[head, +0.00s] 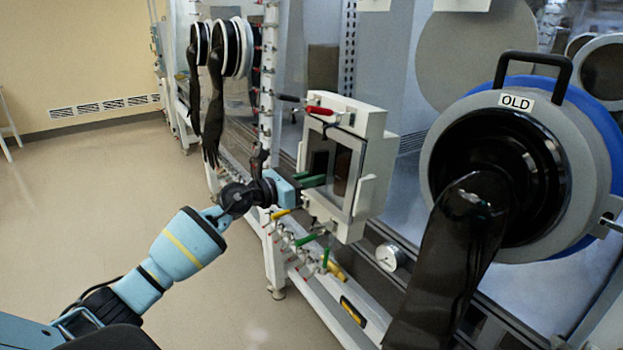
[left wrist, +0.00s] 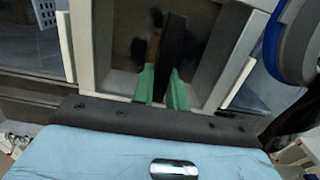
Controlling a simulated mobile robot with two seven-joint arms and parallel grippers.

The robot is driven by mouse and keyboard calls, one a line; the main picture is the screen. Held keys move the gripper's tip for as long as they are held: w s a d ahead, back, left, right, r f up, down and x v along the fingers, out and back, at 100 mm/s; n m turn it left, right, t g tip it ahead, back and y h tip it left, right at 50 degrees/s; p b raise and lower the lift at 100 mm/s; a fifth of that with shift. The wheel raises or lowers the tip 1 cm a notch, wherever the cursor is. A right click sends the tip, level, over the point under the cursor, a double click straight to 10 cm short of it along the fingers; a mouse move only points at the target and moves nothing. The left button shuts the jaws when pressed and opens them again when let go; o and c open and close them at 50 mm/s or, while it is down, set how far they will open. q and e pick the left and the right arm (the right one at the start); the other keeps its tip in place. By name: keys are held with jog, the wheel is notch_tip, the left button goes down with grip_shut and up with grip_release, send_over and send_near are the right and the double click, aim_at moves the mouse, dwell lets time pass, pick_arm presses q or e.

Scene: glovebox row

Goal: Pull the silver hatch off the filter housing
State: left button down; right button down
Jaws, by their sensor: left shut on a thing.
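The silver hatch (head: 356,168) is a pale metal frame around a dark pane on the front of the light grey filter housing (head: 376,128). My left gripper (head: 314,181) has its green fingers at the hatch front. In the left wrist view, the fingers (left wrist: 162,88) stand close on either side of a dark upright bar, the hatch handle (left wrist: 174,45), and are shut on it. The hatch appears still seated in the housing; any gap behind it is hidden. My right gripper is not in view.
A large round port marked OLD (head: 517,101) with a hanging black glove (head: 448,265) stands to the right. More black gloves (head: 213,110) hang at the back left. Valves with coloured handles and a gauge (head: 390,257) sit below the housing. The floor (head: 95,215) on the left is clear.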

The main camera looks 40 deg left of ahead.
pick_arm(q)
jog(key=shift+r, duration=0.35)
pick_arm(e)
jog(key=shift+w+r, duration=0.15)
pick_arm(q)
jog(key=shift+s+a, duration=0.1)
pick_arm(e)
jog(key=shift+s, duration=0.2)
pick_arm(q)
jog(key=shift+s+a, duration=0.2)
jog(key=shift+s, duration=0.2)
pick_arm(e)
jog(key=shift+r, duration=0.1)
pick_arm(q)
jog(key=shift+s+a+r+p, duration=0.1)
jog(key=shift+s+a+p, duration=0.15)
jog(key=shift+s, duration=0.3)
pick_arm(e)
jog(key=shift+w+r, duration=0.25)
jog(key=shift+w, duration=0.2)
pick_arm(q)
jog(key=shift+s, duration=0.4)
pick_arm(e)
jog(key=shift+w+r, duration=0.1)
pick_arm(q)
jog(key=shift+s+a, duration=0.1)
jog(key=shift+a, duration=0.05)
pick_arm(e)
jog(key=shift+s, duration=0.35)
